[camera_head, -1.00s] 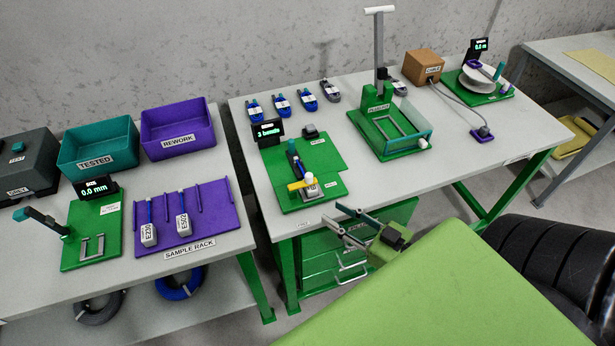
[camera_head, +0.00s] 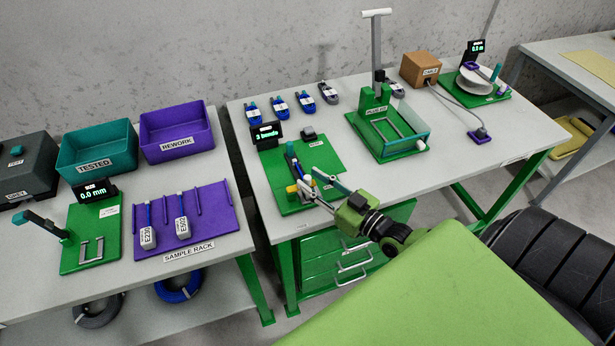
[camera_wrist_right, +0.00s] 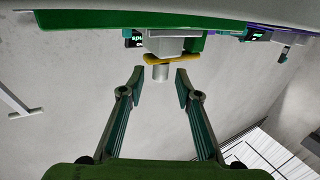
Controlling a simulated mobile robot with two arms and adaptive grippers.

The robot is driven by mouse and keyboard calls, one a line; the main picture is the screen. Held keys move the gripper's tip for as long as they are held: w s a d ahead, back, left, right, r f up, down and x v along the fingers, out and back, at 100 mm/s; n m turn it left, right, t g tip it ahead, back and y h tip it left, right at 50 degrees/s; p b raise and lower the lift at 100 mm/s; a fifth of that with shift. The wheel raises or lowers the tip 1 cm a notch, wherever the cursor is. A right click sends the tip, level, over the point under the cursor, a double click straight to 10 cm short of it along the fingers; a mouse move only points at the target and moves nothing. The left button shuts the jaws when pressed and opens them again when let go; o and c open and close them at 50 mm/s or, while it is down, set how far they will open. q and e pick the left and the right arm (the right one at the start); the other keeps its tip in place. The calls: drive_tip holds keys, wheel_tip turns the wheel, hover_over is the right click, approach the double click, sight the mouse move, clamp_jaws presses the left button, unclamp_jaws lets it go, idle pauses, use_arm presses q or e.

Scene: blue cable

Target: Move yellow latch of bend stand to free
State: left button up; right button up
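The bend stand (camera_head: 275,175) is a green board with a "3 bends" display, near the front left of the middle table. Its yellow latch (camera_head: 292,189) is partly hidden behind my right gripper (camera_head: 315,180). In the right wrist view the latch (camera_wrist_right: 173,58) is a yellow bar below a grey block, with a silver cylinder (camera_wrist_right: 160,72) under it. My right gripper (camera_wrist_right: 159,80) is open and empty, its fingertips on either side of the cylinder's line. I cannot tell whether they touch anything. My left gripper is not in view.
The plug-fit stand (camera_head: 408,148) with a tall post stands to the right. Several bundled cables (camera_head: 279,105) lie along the back. The purple sample rack (camera_head: 215,215) is on the left table. Green drawers (camera_head: 325,262) sit under the middle table's front edge.

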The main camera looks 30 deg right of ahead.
drive_tip(key=shift+x, duration=1.1)
clamp_jaws()
